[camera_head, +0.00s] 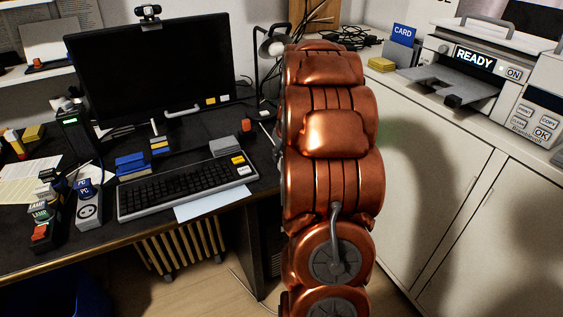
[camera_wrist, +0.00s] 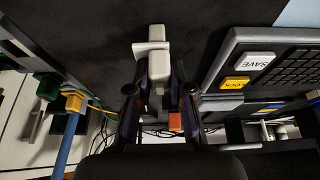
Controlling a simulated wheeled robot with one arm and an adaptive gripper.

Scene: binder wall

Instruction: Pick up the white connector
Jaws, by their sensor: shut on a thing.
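In the wrist view, the white connector (camera_wrist: 156,68) is a pale block with a wider crosspiece near its far end. It sits between the two dark fingers of my gripper (camera_wrist: 159,92), which is shut on it. The connector's far end points to the top of the picture, over a dark surface. In the head view, my copper-coloured arm fills the middle, and I cannot make out the gripper or the connector there.
A keyboard (camera_head: 186,187) lies on the dark desk, with a monitor (camera_head: 150,70) behind it. A printer (camera_head: 500,78) stands on white cabinets at right. In the wrist view, a yellow plug (camera_wrist: 73,101) and blue cable (camera_wrist: 66,145) are at left.

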